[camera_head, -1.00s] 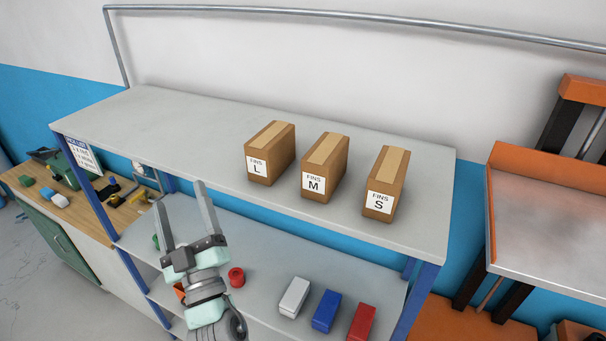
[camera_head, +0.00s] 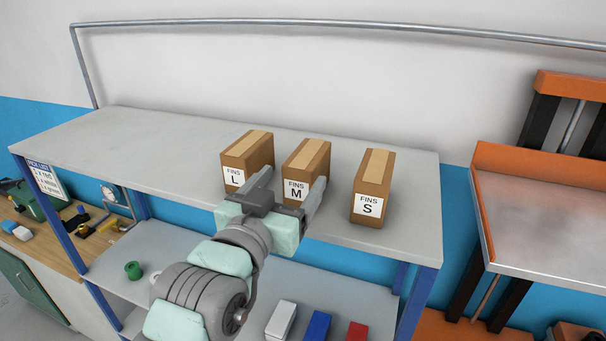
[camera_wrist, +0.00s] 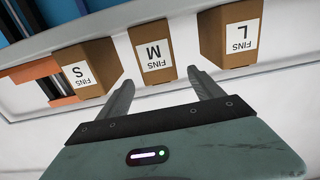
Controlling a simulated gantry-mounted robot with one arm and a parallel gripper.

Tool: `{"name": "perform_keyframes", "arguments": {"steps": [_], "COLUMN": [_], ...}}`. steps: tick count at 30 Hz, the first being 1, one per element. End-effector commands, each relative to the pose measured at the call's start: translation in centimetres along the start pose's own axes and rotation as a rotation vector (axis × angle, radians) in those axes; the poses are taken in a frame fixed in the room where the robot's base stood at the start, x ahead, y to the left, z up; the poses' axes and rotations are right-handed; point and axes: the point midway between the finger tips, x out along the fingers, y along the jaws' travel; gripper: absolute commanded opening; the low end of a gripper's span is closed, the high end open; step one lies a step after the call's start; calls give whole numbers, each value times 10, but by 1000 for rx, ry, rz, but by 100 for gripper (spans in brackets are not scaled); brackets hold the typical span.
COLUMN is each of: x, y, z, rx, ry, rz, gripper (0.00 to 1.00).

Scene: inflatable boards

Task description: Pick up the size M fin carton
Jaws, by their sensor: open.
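The size M fin carton (camera_head: 309,160) is a brown box with a white "FINS M" label. It stands upright on the top shelf, between the L carton (camera_head: 247,152) and the S carton (camera_head: 373,181). My gripper (camera_head: 292,184) is open and empty, in front of the M carton and pointing at it. It covers the lower part of the M carton in the head view. In the wrist view the M carton (camera_wrist: 152,48) appears upside down, ahead of and between the two fingertips (camera_wrist: 159,78), with a gap to them.
The shelf (camera_head: 120,145) is clear to the left of the cartons. The L and S cartons stand close on either side of the M carton. Below are white (camera_head: 281,321), blue (camera_head: 317,325) and red (camera_head: 356,332) blocks. An orange-backed bench (camera_head: 540,225) stands at right.

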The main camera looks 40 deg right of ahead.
Motion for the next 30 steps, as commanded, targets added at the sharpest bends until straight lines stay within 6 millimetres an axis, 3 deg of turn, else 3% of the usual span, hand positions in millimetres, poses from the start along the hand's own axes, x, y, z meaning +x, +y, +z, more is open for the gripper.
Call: {"name": "perform_keyframes", "arguments": {"steps": [3,11,19,30], "x": [22,44,83,91], "y": [1,0,1,0], "z": [-1,-1,-2,0], "rx": [-1,-2,-1,-2], "ry": [-3,-1,1,2], "rz": [2,0,0,-2], "gripper": [76,76,76,74]}}
